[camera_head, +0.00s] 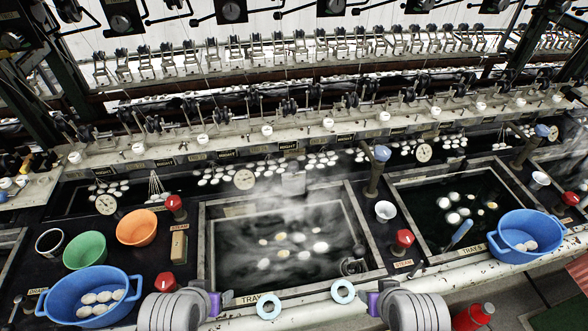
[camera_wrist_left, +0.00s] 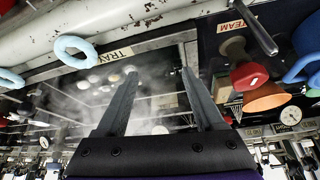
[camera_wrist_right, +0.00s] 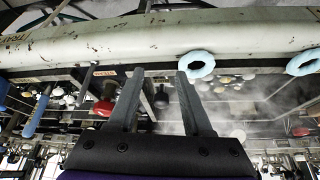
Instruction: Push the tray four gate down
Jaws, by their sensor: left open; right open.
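The middle basin (camera_head: 208,240) holds dark steaming water with several pale cocoons, and a TRAY label (camera_head: 250,298), its number unclear, is on its front rim. A dark fitting (camera_head: 357,262) sits in its front right corner; I cannot tell whether it is the gate. My left gripper (camera_head: 228,298) is open and empty at the basin's front left; its spread fingers (camera_wrist_left: 158,75) show in the left wrist view. My right gripper (camera_head: 368,288) is open and empty at the front right; its fingers (camera_wrist_right: 160,76) show in the right wrist view near a light-blue ring (camera_wrist_right: 195,65).
Red knobs (camera_head: 404,238) and a blue-topped post (camera_head: 382,154) flank the basin. Blue (camera_head: 75,291), green (camera_head: 85,250) and orange (camera_head: 137,227) bowls stand left; another blue bowl (camera_head: 528,230) stands right. Light-blue rings (camera_head: 268,306) sit along the pale front rail.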

